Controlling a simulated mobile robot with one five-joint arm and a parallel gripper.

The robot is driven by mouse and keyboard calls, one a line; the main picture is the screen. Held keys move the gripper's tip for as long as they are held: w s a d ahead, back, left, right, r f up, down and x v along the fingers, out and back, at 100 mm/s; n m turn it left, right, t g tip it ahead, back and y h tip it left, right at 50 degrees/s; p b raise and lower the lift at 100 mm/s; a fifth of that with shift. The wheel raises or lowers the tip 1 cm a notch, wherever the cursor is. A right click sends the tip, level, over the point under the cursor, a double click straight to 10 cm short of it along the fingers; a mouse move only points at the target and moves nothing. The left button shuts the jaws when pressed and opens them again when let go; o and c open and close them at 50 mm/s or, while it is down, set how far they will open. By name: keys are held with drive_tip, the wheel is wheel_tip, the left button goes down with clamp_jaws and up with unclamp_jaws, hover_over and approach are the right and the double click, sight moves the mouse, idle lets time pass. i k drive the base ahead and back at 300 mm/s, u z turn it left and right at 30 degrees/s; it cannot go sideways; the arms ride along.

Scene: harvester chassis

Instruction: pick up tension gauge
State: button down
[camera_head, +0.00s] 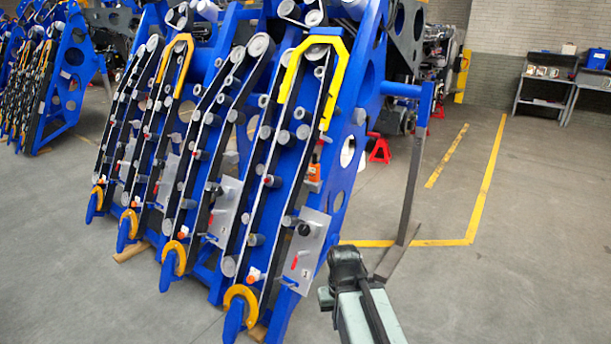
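A small orange device (314,172) sits against the right-hand belt row of the blue harvester chassis (346,120), below the yellow guard. It may be the tension gauge, but it is too small to tell for sure. My gripper (346,262) is at the dark end of my pale arm at the bottom of the view. It appears lower and to the right of the orange device, clearly apart from it. Its fingers cannot be made out, and nothing is visibly held.
Grey plates with knobs and red handles (306,250) sit low on the chassis, left of my arm. A grey upright bar (412,180) stands beyond my arm. A red jack stand (378,148) is behind. Open floor (530,240) lies to the right, with workbenches (545,85) at the back.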

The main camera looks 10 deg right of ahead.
sight(314, 167)
drive_tip(key=z, duration=0.15)
drive_tip(key=i, duration=0.95)
drive_tip(key=u, duration=0.1)
drive_tip(key=k, duration=0.5)
drive_tip(key=z, duration=1.25)
drive_tip(key=i, duration=1.15)
drive_tip(key=u, duration=3.35)
